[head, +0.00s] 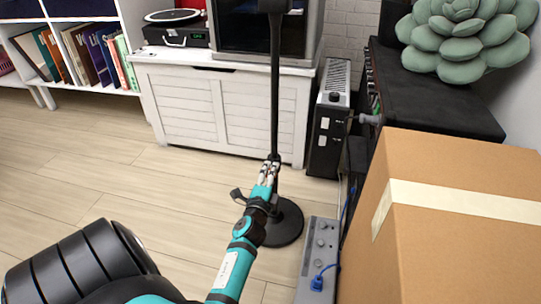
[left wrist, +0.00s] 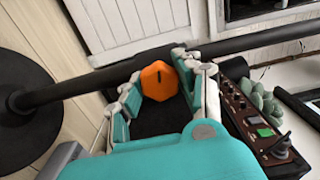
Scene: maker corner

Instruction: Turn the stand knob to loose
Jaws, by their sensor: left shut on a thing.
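The stand is a black pole (head: 275,95) on a round black base (head: 287,222), upright on the wood floor. It also shows in the left wrist view, where its pole (left wrist: 75,88) runs slanted across the picture from the base (left wrist: 22,100). The stand's orange knob (left wrist: 158,82) has a small dark mark on its face. My left gripper (head: 270,170) reaches the pole low down; in the left wrist view its fingers (left wrist: 156,72) are on both sides of the knob, shut on it. In the head view the knob is hidden by the gripper. My right gripper is not in view.
A cardboard box (head: 455,250) fills the right front. A grey strip with a blue plug (head: 318,250) lies beside the base. A black heater-like unit (head: 330,120) and a white cabinet (head: 180,105) stand behind.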

